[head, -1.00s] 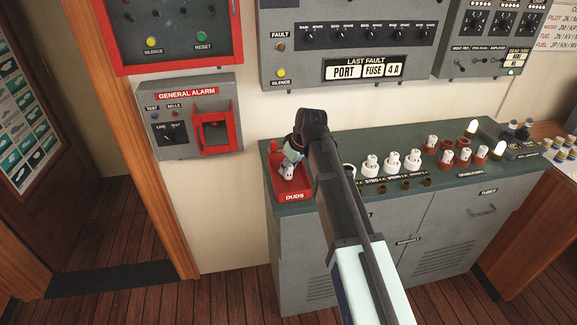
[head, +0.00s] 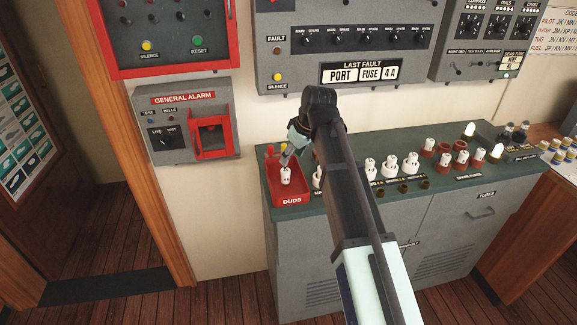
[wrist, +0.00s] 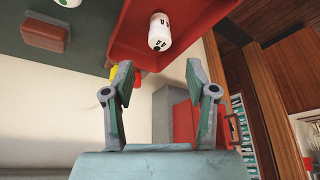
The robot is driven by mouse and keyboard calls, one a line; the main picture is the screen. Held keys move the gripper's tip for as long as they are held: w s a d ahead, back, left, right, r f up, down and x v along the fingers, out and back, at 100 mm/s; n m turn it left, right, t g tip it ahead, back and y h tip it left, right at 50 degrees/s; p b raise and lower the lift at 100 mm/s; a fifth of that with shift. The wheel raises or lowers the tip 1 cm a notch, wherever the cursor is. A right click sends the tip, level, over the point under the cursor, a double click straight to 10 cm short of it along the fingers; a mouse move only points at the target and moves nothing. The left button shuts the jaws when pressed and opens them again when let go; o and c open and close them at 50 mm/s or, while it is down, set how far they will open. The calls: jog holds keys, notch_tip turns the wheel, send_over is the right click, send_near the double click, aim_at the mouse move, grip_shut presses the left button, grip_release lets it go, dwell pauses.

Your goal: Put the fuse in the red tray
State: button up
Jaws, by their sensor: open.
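The red tray (head: 291,193), marked DUDS, sits at the left end of the green cabinet top. A white fuse (head: 286,176) is in the tray, and it also shows in the wrist view (wrist: 159,32) against the tray's red floor (wrist: 195,25). My gripper (head: 285,160) is above the back of the tray. In the wrist view (wrist: 165,80) its two fingers are spread with nothing between them, and the fuse is apart from them, beyond the fingertips.
Several white and brown-red fuses (head: 410,163) stand in sockets along the cabinet top (head: 440,190), right of my arm. My arm hides part of the row. The general alarm box (head: 180,125) and fault panel (head: 350,45) are on the wall behind.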

jog(key=shift+v, duration=2)
